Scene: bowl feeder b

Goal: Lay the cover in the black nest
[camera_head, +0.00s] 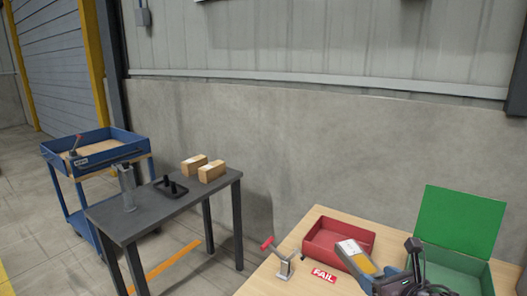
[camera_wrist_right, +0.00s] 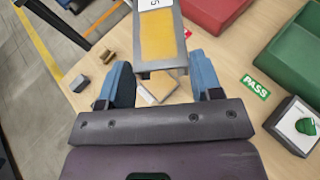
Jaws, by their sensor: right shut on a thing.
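My right gripper (camera_head: 375,273) is over the wooden table, shut on a grey piece with a yellow face and a white label, which I take as the cover (camera_head: 354,254). In the right wrist view the cover (camera_wrist_right: 160,36) juts out ahead of the blue fingers of the right gripper (camera_wrist_right: 163,80). It is held above the table, overlapping the red bin's near edge in the head view. I cannot clearly make out the black nest; a black tray with two pegs (camera_head: 170,187) lies on the dark table. My left gripper is out of view.
The wooden table holds a red bin (camera_head: 318,232), a toggle clamp (camera_head: 284,268), a FAIL label (camera_head: 324,275) and an open green box (camera_head: 457,222). A box with a green button (camera_wrist_right: 305,126) sits at right. The dark table (camera_head: 150,215) carries two cardboard boxes and a metal post.

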